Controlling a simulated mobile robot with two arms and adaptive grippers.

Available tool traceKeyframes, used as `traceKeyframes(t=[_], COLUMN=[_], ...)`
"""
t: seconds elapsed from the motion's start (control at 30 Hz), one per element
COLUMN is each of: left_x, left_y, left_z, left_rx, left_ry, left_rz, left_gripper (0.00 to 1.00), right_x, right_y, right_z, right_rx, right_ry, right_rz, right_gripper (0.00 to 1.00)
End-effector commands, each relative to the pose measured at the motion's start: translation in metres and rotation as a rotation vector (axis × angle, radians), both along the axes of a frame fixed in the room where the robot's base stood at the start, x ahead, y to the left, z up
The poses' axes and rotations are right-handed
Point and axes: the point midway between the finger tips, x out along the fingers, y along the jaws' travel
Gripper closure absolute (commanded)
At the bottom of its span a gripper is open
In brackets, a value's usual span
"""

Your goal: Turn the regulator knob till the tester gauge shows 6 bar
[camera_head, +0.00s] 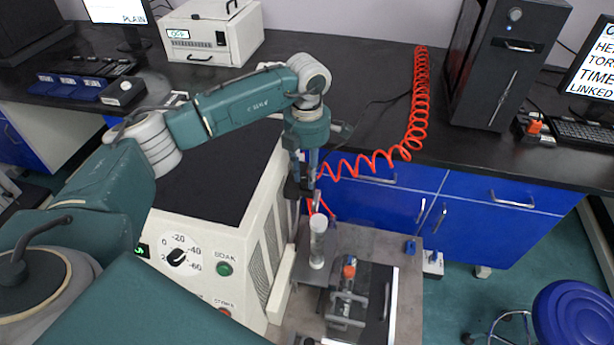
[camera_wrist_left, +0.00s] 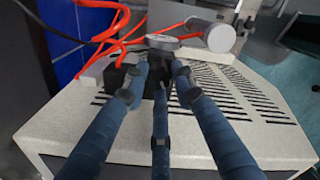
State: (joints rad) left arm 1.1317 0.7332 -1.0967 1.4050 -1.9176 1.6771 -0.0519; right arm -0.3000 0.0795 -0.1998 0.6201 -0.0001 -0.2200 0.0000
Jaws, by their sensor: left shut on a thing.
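My left gripper (camera_head: 303,188) reaches down beside the white cabinet, near the end of the red coiled hose. In the left wrist view its blue fingers (camera_wrist_left: 158,74) are closed around a small black part, which appears to be the regulator knob (camera_wrist_left: 153,88); the fingers hide much of it. A round grey disc (camera_wrist_left: 162,42), apparently the gauge, sits just beyond the fingertips. It is seen nearly edge-on, so its reading cannot be told. My right gripper is not in view.
A pale cylinder (camera_head: 318,243) stands close to the left gripper, beside the white cabinet (camera_head: 245,225). A fixture with an orange part (camera_head: 349,270) is nearby. The red coiled hose (camera_head: 385,155) crosses from the bench (camera_head: 350,90). Blue cupboards (camera_head: 470,200) stand behind.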

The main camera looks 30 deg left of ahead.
Motion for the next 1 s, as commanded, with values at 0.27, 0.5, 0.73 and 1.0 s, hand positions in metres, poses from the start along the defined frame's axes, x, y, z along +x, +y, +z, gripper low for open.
traceKeyframes(t=[0.27, 0.5, 0.73, 1.0], left_x=[0.0001, 0.0002, 0.0003, 0.0004], left_y=[-0.0002, -0.0002, -0.0001, 0.0000], left_z=[-0.0006, 0.0004, 0.0007, 0.0006], left_rx=[-0.001, -0.001, -0.001, -0.001], left_ry=[-0.001, -0.001, -0.001, -0.001], left_rz=[-0.127, -0.164, -0.166, -0.165], left_gripper=[1.00, 1.00, 1.00, 0.55], right_x=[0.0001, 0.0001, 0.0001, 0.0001], right_y=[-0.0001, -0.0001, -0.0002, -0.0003], right_z=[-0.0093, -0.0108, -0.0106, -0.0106], right_rx=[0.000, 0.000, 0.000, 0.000], right_ry=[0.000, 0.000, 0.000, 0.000], right_rz=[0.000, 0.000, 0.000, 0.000], right_gripper=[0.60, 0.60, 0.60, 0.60])
